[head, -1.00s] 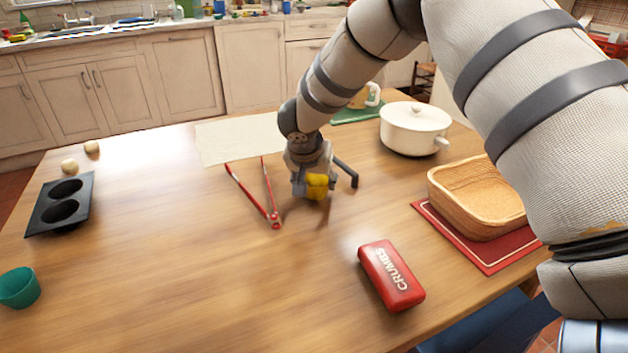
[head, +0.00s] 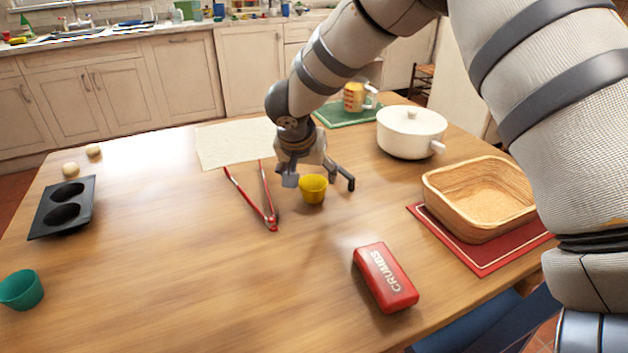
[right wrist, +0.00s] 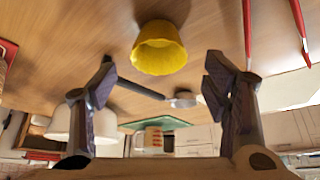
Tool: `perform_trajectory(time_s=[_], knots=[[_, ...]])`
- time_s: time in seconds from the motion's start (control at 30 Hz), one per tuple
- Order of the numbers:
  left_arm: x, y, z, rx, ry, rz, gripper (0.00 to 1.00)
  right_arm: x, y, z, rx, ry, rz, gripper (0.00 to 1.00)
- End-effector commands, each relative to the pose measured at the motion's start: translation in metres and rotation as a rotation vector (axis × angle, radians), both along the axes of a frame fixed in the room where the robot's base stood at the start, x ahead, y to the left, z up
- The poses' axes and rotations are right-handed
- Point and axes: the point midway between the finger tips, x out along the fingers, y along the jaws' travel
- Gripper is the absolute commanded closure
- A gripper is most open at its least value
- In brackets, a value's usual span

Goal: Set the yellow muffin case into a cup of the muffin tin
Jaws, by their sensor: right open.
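The yellow muffin case (head: 313,190) stands upright on the table near its middle. My right gripper (head: 320,182) is open just behind and above the case, with its fingers spread to either side. In the right wrist view the case (right wrist: 159,48) appears beyond and between the open fingertips (right wrist: 163,75), with nothing held. The black muffin tin (head: 82,225) lies at the left of the table; two round cups show in it, both empty. My left gripper is not in view.
Red tongs (head: 266,212) lie left of the case, near a pale cloth (head: 235,143). A wooden basket (head: 440,200), a white pot (head: 411,130) and a green cup (head: 21,290) stand around. The table's centre left is clear.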

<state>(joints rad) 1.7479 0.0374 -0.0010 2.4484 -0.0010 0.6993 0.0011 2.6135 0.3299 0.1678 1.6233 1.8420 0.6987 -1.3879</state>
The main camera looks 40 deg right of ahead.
Motion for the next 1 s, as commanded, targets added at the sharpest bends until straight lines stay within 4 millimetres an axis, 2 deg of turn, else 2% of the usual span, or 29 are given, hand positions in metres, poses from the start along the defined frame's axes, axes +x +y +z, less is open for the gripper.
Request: perform_trajectory(time_s=[0.03, 0.2, 0.27, 0.3, 0.47, 0.57, 0.7, 0.8, 1.0], knots=[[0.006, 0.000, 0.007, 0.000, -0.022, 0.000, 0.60, -0.004, 0.006, 0.022, 0.002, -0.014, 0.001, 0.31], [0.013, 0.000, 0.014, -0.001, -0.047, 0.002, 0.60, -0.016, 0.020, 0.051, 0.000, -0.008, -0.001, 0.31], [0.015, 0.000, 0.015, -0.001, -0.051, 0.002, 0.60, -0.019, 0.023, 0.056, 0.001, -0.007, 0.000, 0.31], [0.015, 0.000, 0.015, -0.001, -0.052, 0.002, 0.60, -0.020, 0.024, 0.058, 0.001, -0.005, 0.000, 0.26], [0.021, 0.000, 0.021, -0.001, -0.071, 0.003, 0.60, -0.019, 0.021, 0.057, 0.010, 0.005, 0.059, 0.26], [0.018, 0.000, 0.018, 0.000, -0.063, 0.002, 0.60, -0.014, 0.015, 0.047, 0.002, 0.008, 0.072, 0.26], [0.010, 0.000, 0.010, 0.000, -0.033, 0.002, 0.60, -0.004, 0.004, 0.014, 0.000, 0.014, 0.072, 0.26], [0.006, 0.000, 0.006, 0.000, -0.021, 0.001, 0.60, 0.002, -0.003, -0.001, 0.001, 0.013, 0.072, 0.26], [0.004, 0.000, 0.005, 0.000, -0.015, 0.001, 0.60, 0.007, -0.010, -0.015, 0.000, 0.008, 0.074, 0.26]])
